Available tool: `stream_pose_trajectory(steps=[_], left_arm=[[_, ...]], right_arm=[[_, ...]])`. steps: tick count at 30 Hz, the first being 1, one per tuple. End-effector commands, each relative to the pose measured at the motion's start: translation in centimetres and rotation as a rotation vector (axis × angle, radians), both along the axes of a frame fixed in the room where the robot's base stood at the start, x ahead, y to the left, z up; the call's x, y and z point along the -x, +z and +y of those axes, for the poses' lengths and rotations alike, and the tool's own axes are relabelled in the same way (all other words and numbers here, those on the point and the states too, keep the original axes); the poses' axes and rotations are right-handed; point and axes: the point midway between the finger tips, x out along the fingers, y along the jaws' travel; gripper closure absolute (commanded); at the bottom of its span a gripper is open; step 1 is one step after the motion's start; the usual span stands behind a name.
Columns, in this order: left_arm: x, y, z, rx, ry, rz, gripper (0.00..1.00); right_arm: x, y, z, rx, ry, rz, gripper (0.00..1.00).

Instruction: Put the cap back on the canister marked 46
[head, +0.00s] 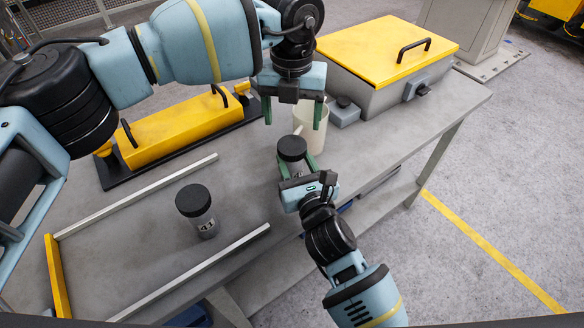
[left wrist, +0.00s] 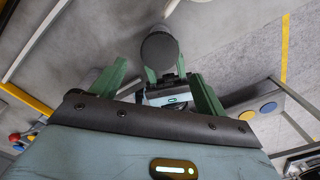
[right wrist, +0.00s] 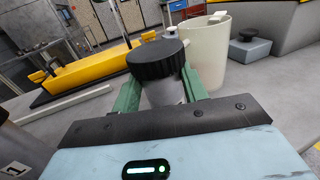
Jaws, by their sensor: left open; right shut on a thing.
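A grey canister (right wrist: 163,93) with a ribbed black cap (right wrist: 157,59) on top is between my right gripper's green fingers. My right gripper (head: 296,168) is shut on this canister. Its number is hidden, and I cannot tell whether the cap is fully seated. The cap also shows in the left wrist view (left wrist: 159,50). My left gripper (head: 292,112) is open and empty, above and behind the capped canister. A second canister (head: 206,225) with a black cap (head: 193,199) stands upright on the table at left. Its label seems to read 41.
A cream cup (head: 311,134) stands just behind the held canister. A grey block with a black knob (head: 344,113) and a yellow-lidded box (head: 385,50) are at back right. A yellow case (head: 175,122) lies at back left. Pale rails (head: 140,195) border the left table area.

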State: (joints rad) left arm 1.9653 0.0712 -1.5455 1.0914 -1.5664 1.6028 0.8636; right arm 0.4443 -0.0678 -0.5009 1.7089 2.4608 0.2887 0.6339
Motion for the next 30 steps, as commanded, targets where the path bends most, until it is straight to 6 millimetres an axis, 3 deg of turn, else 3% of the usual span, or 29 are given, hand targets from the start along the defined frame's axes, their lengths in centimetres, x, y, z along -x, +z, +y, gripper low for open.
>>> stream_pose_trajectory(steps=[4, 10, 24, 30], left_arm=[[0.0, 0.4, 0.0, 0.000, 0.199, 0.000, 0.25], [0.0, 0.7, 0.0, 0.000, 0.357, 0.000, 0.25], [0.0, 0.7, 0.0, 0.000, 0.394, 0.001, 0.25], [0.1, -0.9, 0.1, -0.001, 0.393, 0.004, 0.25]], right_arm=[[0.0, -0.1, 0.0, 0.001, 0.000, 0.002, 1.00], [0.0, -0.1, 0.0, 0.001, 0.000, 0.002, 1.00], [0.0, -0.1, 0.0, 0.001, 0.000, 0.002, 1.00], [0.0, -0.1, 0.0, 0.001, 0.000, 0.002, 1.00]])
